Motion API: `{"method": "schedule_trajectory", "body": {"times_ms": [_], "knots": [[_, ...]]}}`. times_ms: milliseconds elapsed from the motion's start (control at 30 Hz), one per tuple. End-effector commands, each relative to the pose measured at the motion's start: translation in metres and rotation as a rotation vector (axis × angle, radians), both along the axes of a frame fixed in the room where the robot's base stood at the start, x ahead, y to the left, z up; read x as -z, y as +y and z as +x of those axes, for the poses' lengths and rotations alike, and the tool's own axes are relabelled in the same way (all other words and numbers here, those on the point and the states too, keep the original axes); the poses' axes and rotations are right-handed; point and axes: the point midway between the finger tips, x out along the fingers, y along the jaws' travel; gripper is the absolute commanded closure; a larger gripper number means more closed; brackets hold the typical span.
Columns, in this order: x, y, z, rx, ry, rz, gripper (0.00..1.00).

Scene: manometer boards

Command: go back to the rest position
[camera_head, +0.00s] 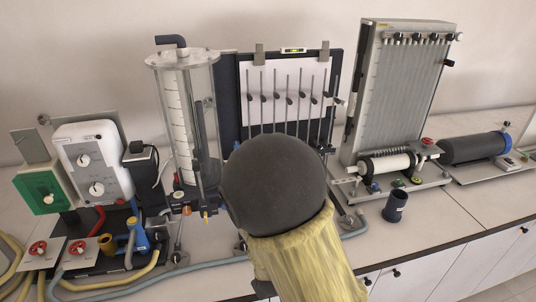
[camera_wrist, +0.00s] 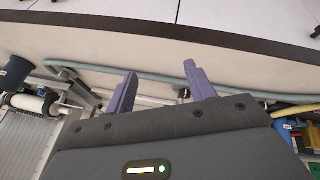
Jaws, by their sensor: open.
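My gripper shows in the wrist view (camera_wrist: 157,84) with its two purple fingers spread apart and nothing between them. A pale hose and the bench top lie beyond the fingertips. In the head view, my arm, with a dark round joint and a yellowish sleeve, stands in front of the middle manometer board (camera_head: 287,95) and hides its lower part. The gripper itself is hidden in the head view.
A clear cylinder (camera_head: 188,115) and control boxes (camera_head: 93,160) stand left. A tall tilted manometer panel (camera_head: 398,95) stands right, with a dark cup (camera_head: 395,207) before it. A dark cylinder (camera_head: 473,148) lies far right. Hoses (camera_head: 200,264) run along the bench front.

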Motion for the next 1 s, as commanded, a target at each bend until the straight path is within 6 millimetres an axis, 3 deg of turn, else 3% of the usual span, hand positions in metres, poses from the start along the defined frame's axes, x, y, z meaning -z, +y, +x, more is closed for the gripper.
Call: {"method": "schedule_trajectory", "body": {"times_ms": [367,700,1000], "knots": [[-0.053,-0.058,-0.013,0.250,0.149,0.197,0.45],[-0.102,-0.118,-0.042,0.446,0.207,0.234,0.45],[-0.110,-0.130,-0.051,0.489,0.220,0.226,0.45]]}}
